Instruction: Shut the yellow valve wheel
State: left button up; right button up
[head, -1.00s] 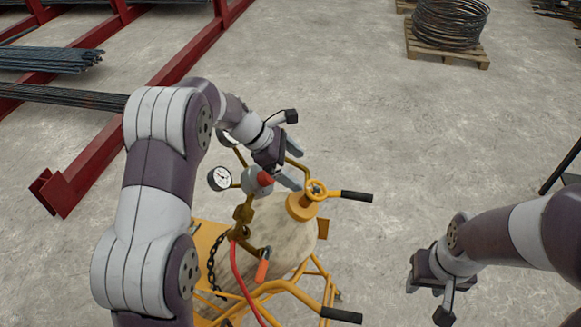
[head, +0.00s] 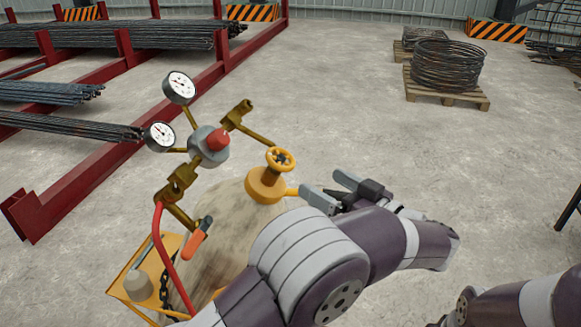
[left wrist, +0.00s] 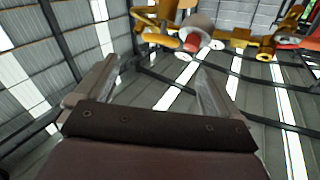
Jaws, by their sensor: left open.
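The yellow valve wheel (head: 281,159) sits on top of a yellow valve body (head: 265,185) on the pale cylinder (head: 225,225) in the head view. My left gripper (head: 320,182) is open and empty, just right of the valve and a little below the wheel, with its fingers pointing left toward it. No contact with the wheel shows. In the left wrist view the open fingers (left wrist: 156,65) have nothing between them. Yellow and grey fittings show along its top edge; I cannot tell the wheel among them. My left arm hides the cylinder's lower right.
Left of the valve stand a grey regulator (head: 208,146) with a red knob, two gauges (head: 179,87), a red hose (head: 160,250) and a torch with an orange handle (head: 198,238). Red racks with rebar stand at left.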

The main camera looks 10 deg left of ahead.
aim_at(280, 156)
pick_arm(q)
jog(key=p+x, duration=0.2)
jog(key=x, duration=0.9)
jog(key=shift+w+a+r+p, duration=0.1)
jog(key=shift+w+a+p, duration=0.05)
jog(key=shift+a+p, duration=0.25)
jog(key=shift+w+a, duration=0.3)
jog(key=shift+a, duration=0.2)
jog(key=c, duration=1)
jog(key=m+t+h+p, duration=0.1)
jog(key=m+h+p, duration=0.1)
jog(key=r+m+t+h+p, duration=0.1)
jog(key=m+t+p, duration=0.1)
jog(key=p, duration=0.1)
jog(key=shift+s+m+h, duration=0.1)
jog(key=shift+m+h, duration=0.2)
jog(key=shift+h, duration=0.1)
jog(key=shift+c, duration=0.2)
jog(key=shift+f+m+t+h, duration=0.3)
jog(key=shift+m+h, duration=0.2)
jog(key=shift+m, duration=0.1)
jog(key=shift+f+h, duration=0.25)
jog(key=shift+h, duration=0.05)
